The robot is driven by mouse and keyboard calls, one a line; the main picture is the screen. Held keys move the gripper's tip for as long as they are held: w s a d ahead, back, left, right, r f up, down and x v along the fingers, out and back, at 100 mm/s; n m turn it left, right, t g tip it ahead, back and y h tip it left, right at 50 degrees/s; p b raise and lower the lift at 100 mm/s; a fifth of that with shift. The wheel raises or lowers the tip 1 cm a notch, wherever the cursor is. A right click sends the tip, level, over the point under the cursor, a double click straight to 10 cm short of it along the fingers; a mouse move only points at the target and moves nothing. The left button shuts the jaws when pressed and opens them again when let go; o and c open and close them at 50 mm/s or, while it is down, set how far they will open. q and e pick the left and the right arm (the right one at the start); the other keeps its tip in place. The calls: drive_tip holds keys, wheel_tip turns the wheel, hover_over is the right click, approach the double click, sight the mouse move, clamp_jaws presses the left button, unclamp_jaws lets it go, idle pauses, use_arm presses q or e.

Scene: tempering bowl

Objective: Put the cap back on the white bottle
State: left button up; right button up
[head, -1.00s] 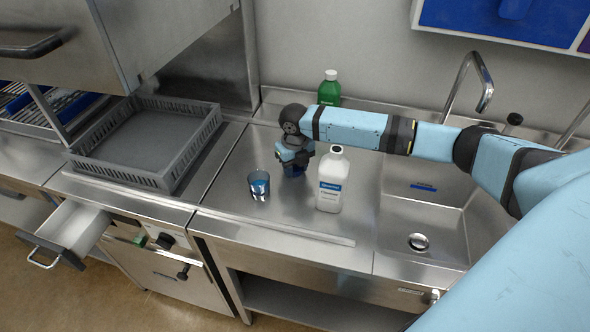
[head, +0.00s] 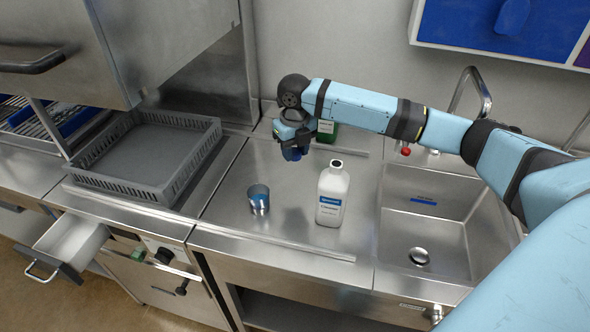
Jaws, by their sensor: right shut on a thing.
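The white bottle (head: 332,195) with a blue label stands upright on the steel counter, its mouth open and uncapped. My right gripper (head: 293,153) is above the counter, behind and to the left of the bottle. It is shut on a small dark blue thing, which looks like the cap; the fingers hide much of it. The gripper and its load are apart from the bottle. My left gripper is not in view.
A metal cup (head: 259,198) stands left of the bottle. A green bottle (head: 327,132) is partly hidden behind my right arm. A sink (head: 425,215) lies to the right, a grey rack (head: 150,158) to the left. A drawer (head: 70,245) stands open at lower left.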

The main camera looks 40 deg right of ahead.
sight(295, 151)
wheel_tip(295, 151, up, 9)
drive_tip(key=shift+f, duration=0.15)
idle(0.4)
